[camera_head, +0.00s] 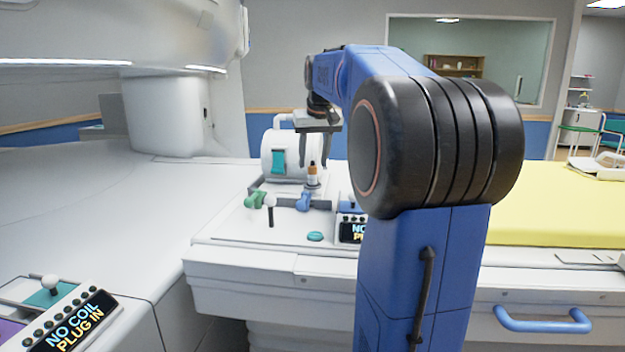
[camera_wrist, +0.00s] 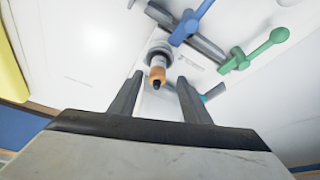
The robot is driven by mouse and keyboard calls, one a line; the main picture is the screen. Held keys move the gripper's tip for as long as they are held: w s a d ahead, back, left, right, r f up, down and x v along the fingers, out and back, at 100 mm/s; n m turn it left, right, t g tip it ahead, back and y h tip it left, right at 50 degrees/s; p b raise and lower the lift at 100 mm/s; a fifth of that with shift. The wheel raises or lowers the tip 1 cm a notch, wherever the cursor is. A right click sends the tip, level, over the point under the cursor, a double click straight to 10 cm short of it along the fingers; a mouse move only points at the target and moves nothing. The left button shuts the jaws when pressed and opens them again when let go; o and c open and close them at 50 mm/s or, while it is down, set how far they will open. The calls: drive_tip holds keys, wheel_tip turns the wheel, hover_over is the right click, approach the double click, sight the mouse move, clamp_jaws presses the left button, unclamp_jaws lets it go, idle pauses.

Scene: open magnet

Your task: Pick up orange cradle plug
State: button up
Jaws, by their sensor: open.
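The orange cradle plug (camera_head: 312,171) stands upright on the white cradle end, with an orange band and a dark tip. In the wrist view the plug (camera_wrist: 156,74) is seen from above, set in a round grey base. My gripper (camera_head: 315,163) is open and points down above the plug in the head view. In the wrist view my gripper (camera_wrist: 157,80) has one finger on each side of the plug's dark tip, with gaps on both sides. The fingers do not appear to touch it. How deep they reach around it is hard to tell.
A green lever (camera_head: 255,199) and a blue lever (camera_head: 304,201) stand close to the plug. A white cylinder coil (camera_head: 279,156) is behind it. A yellow mat (camera_head: 560,205) lies right.

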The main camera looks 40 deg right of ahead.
sight(314, 166)
drive_tip(key=shift+x, duration=3)
drive_tip(key=shift+d, duration=0.2)
drive_tip(key=c, duration=1)
